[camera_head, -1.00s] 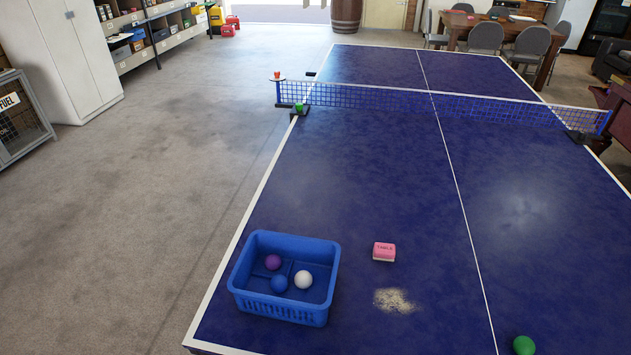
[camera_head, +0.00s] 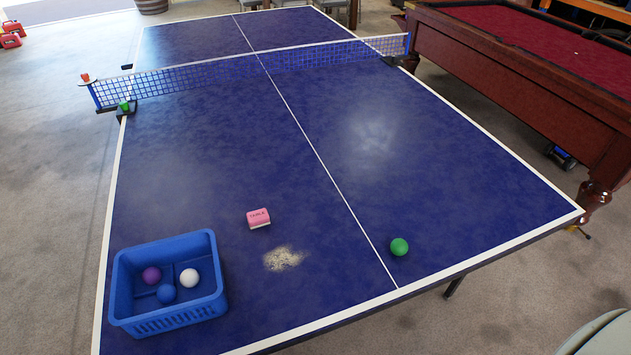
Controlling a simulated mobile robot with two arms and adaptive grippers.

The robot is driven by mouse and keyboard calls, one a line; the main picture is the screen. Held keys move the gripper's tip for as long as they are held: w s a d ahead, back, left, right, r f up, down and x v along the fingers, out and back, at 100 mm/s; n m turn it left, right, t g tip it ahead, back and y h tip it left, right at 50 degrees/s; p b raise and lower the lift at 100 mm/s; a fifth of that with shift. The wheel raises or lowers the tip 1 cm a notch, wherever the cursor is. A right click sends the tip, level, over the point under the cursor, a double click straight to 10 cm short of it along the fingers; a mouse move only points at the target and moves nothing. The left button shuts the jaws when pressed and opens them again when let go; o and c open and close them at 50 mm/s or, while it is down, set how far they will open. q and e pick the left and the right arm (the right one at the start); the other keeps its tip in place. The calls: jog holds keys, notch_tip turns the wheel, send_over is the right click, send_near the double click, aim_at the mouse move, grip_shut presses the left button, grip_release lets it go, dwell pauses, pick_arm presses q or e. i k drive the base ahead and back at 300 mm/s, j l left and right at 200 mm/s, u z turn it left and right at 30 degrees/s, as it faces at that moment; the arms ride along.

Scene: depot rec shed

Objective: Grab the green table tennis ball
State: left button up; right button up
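The green table tennis ball (camera_head: 399,246) rests on the blue table tennis table (camera_head: 330,232), right of the white centre line and near the table's front edge. Nothing touches it, and it is fully visible. Neither of my grippers shows in the head view.
A blue basket (camera_head: 220,272) at the front left holds a purple ball (camera_head: 151,275), a blue ball (camera_head: 166,293) and a white ball (camera_head: 189,277). A pink block (camera_head: 258,218) and a pale patch (camera_head: 283,258) lie between. The net (camera_head: 200,77) crosses behind; a pool table (camera_head: 520,75) stands right.

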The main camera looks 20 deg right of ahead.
aim_at(400, 246)
jog(key=z, duration=1.3)
